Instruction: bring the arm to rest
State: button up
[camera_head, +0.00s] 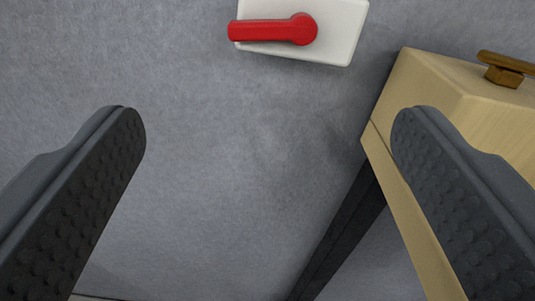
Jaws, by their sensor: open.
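My gripper (268,125) is open, its two dark ribbed fingers wide apart at the left and right of the view. Nothing is between the fingers. The right finger overlaps a light wooden box (425,85) in the picture; I cannot tell if they touch. The rest of my arm is not in view.
A white plate with a red lever handle (270,31) is at the top centre, on a grey surface (200,200). The wooden box at right carries a brown knob or latch (503,75). A dark strip (345,230) runs beside the box. The grey area at left and centre is clear.

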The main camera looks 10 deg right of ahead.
jog(key=shift+s, duration=0.4)
jog(key=s+r+g+p, duration=0.1)
jog(key=s+r, duration=0.2)
jog(key=r, duration=0.9)
jog(key=s+r, duration=0.2)
jog(key=r, duration=1.1)
jog(key=s+r+m+g, duration=0.1)
jog(key=s+r, duration=1.7)
jog(key=s, duration=0.2)
jog(key=shift+a+m+g+p, duration=0.3)
jog(key=shift+m+p, duration=0.05)
jog(key=shift+m, duration=0.05)
